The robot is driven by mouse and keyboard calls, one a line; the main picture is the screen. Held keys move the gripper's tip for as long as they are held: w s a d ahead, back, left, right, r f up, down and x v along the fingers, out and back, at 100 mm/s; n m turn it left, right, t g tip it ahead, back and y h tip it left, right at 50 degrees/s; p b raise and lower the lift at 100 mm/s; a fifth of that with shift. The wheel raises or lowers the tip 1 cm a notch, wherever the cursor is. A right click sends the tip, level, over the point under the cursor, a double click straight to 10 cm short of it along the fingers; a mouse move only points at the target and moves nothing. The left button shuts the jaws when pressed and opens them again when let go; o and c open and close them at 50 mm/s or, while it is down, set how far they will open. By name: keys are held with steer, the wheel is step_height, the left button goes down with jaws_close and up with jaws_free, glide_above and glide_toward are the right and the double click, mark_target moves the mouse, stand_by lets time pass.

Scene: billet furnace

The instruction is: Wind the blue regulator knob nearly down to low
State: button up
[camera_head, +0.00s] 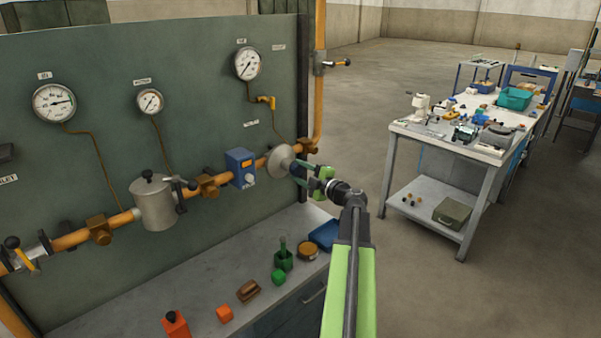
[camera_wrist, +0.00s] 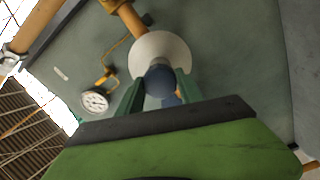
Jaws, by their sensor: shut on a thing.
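The blue regulator knob (camera_wrist: 160,80) shows in the wrist view between my two green fingers, in front of a pale round disc-shaped regulator body (camera_wrist: 160,50). My gripper (camera_head: 302,170) is shut on the knob. In the head view the regulator body (camera_head: 280,161) sits at the right end of the orange pipe, and the knob is mostly hidden by my fingers. I cannot read any low or high marking on it. A gauge (camera_head: 247,63) stands on the panel above the regulator, and it also shows in the wrist view (camera_wrist: 96,101).
A blue box with a small dial (camera_head: 241,167) sits on the pipe just left of the regulator. A grey bench (camera_head: 215,290) below holds several small objects and a blue tray (camera_head: 325,234). A cluttered worktable (camera_head: 470,148) stands at the right, with open floor between.

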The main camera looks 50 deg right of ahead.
steer(key=shift+f, duration=0.1)
steer(key=o, duration=1.4)
steer(key=s+a, duration=0.1)
steer(key=s, duration=1.6)
steer(key=shift+s, duration=0.25)
steer(key=shift+a, duration=0.15)
